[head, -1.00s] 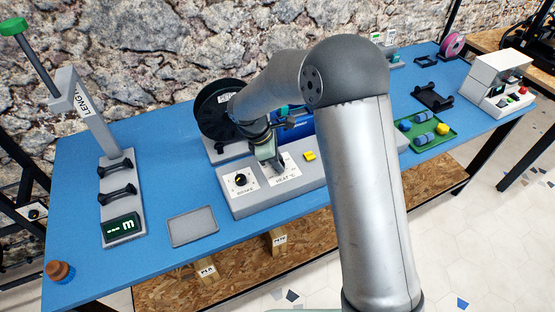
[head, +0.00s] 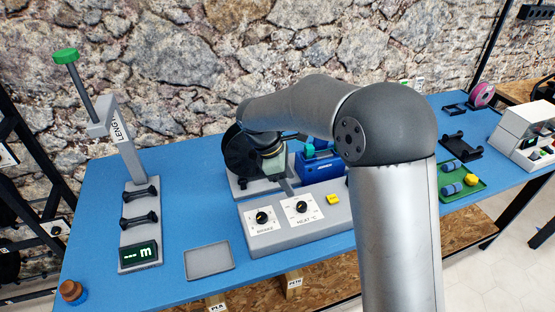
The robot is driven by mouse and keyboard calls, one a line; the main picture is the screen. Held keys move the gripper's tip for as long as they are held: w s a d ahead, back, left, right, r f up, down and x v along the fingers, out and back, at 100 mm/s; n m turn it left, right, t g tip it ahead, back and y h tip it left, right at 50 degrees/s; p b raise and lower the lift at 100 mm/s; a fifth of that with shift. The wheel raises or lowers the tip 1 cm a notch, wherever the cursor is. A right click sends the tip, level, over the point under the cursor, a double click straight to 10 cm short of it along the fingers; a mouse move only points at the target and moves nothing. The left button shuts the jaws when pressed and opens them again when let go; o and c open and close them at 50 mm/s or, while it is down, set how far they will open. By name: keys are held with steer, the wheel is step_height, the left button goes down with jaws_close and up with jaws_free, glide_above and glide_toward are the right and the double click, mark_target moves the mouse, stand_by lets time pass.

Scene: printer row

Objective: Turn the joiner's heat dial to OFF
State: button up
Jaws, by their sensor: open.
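The joiner (head: 325,217) is a grey box on the blue table with a sloped front panel. Its heat dial (head: 301,207) is a black knob on a white plate marked HEAT °C, fully in view; the exact setting is too small to read. A second black dial (head: 262,218) sits to its left on its own white plate. My gripper (head: 284,186) is above and behind the heat dial, apart from it, pointing down. Its fingers are small and partly hidden, and nothing shows between them.
A yellow button (head: 333,199) is right of the heat dial. A black spool (head: 241,155) and a blue device (head: 320,165) stand behind. A grey tray (head: 209,261) lies front left, beside the length gauge (head: 139,225). A green tray (head: 463,181) lies right of my arm.

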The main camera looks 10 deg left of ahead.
steer(key=v, duration=0.7)
steer(key=shift+a+r, duration=0.2)
steer(key=shift+r, duration=0.2)
steer(key=s+d+m+y, duration=0.2)
steer(key=s+d+m, duration=0.8)
steer(key=s+d, duration=0.45)
steer(key=s+d+f+m+y, duration=0.2)
steer(key=s+d+f+m, duration=0.2)
steer(key=s+d+m, duration=0.2)
steer(key=s+m, duration=0.2)
steer(key=s, duration=0.2)
steer(key=shift+s+d+f+y, duration=0.2)
steer(key=shift+s+d+y, duration=0.1)
steer(key=shift+s+y, duration=0.1)
